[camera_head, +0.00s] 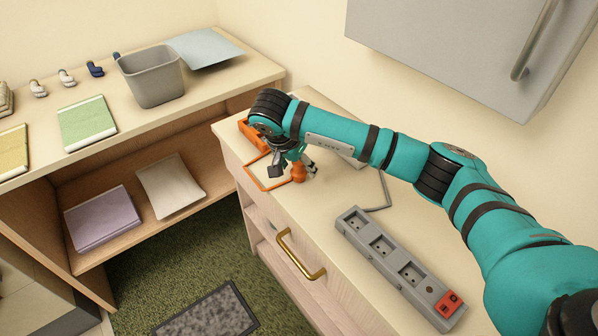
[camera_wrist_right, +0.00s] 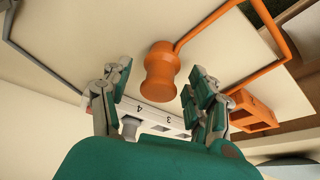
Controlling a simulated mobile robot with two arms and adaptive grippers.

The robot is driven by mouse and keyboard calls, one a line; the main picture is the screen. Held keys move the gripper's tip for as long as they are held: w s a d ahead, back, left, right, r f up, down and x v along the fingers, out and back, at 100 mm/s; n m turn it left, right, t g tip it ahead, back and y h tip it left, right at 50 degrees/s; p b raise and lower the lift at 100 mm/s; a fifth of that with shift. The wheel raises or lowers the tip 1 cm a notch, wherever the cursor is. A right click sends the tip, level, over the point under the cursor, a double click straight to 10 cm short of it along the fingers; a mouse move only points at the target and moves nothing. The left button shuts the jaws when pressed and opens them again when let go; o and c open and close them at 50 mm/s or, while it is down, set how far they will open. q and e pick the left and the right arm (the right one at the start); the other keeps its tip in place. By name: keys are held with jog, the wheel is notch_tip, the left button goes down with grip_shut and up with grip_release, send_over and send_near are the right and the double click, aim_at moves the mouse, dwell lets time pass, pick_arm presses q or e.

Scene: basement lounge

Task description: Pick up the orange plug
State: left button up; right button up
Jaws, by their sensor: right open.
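The orange plug (camera_head: 298,173) stands on the light wooden cabinet top near its front edge, with an orange cord running from it. My right gripper (camera_head: 292,164) is over the cabinet top right at the plug. In the right wrist view the plug (camera_wrist_right: 160,72) shows between the spread fingers of my open right gripper (camera_wrist_right: 156,92), slightly beyond their tips. I see no finger closed on it. In the head view the gripper partly hides the plug. My left gripper is not in view.
A grey power strip (camera_head: 376,246) with a red switch lies to the right on the cabinet top. An orange holder (camera_wrist_right: 252,112) and a white numbered block (camera_wrist_right: 150,113) are near the gripper. A grey cord (camera_head: 386,190) lies behind. A grey bin (camera_head: 152,78) stands on the left shelf.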

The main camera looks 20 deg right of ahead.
jog(key=shift+f, duration=0.2)
jog(key=c, duration=1.1)
jog(key=shift+r, duration=0.2)
jog(key=shift+c, duration=0.2)
